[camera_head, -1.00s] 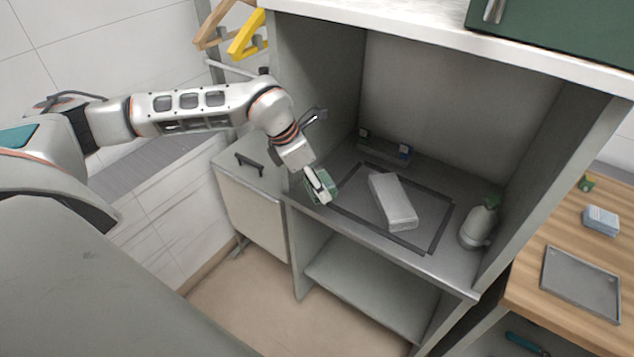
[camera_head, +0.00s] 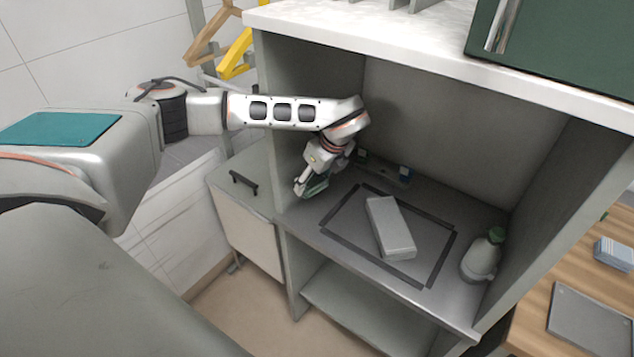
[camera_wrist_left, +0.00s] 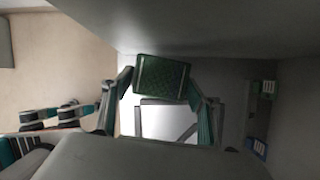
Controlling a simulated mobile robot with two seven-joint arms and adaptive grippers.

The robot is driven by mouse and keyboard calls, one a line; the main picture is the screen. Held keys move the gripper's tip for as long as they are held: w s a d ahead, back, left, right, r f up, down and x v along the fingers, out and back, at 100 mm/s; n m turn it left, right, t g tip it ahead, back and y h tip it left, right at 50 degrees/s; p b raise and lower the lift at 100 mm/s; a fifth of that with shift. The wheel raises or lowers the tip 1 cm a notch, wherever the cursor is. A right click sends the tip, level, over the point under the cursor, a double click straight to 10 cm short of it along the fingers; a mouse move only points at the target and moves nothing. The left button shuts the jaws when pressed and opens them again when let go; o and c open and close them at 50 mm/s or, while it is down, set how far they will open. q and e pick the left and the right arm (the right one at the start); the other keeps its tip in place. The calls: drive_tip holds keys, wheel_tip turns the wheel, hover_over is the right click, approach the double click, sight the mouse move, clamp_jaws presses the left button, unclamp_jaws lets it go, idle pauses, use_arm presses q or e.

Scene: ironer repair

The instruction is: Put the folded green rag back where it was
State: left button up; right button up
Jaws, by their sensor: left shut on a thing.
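The folded green rag (camera_wrist_left: 162,78) shows between my two fingers in the left wrist view. In the head view only a green sliver of it (camera_head: 318,186) shows beside the fingers. My left gripper (camera_head: 303,188) is shut on it, inside the left part of the open bay, close to the left side wall and low over the grey shelf (camera_head: 300,222). I cannot tell whether the rag touches the shelf. The gripper also shows in the left wrist view (camera_wrist_left: 162,90).
A pale grey block (camera_head: 390,228) lies inside a dark rectangular outline (camera_head: 334,218) on the shelf. A green-topped bottle (camera_head: 483,256) stands at the right. Small blue-marked items (camera_head: 404,171) sit at the back.

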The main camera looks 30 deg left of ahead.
use_arm(q)
drive_tip(key=shift+w+a+f+n+g, duration=0.1)
drive_tip(key=shift+w+a+n+g, duration=0.15)
drive_tip(key=shift+n, duration=0.35)
drive_tip(key=shift+w+a+f+n+g, duration=0.15)
drive_tip(key=shift+w+n, duration=0.1)
drive_tip(key=shift+n, duration=0.35)
drive_tip(key=shift+f, duration=0.85)
wheel_tip(320, 180, down, 4)
drive_tip(key=shift+r+b, duration=0.1)
drive_tip(key=shift+b, duration=0.85)
drive_tip(key=shift+f+b, duration=0.45)
drive_tip(key=shift+f, duration=0.25)
use_arm(e)
drive_tip(key=w+a, duration=0.2)
drive_tip(key=shift+a+r+t+y, duration=0.3)
drive_tip(key=shift+a+r+y, duration=0.05)
drive_tip(key=shift+y, duration=0.05)
drive_tip(key=shift+d+f, duration=0.1)
drive_tip(key=shift+f, duration=0.05)
use_arm(q)
drive_tip(key=shift+f, duration=0.15)
use_arm(e)
drive_tip(key=shift+s+f, duration=0.15)
drive_tip(key=shift+f, duration=0.2)
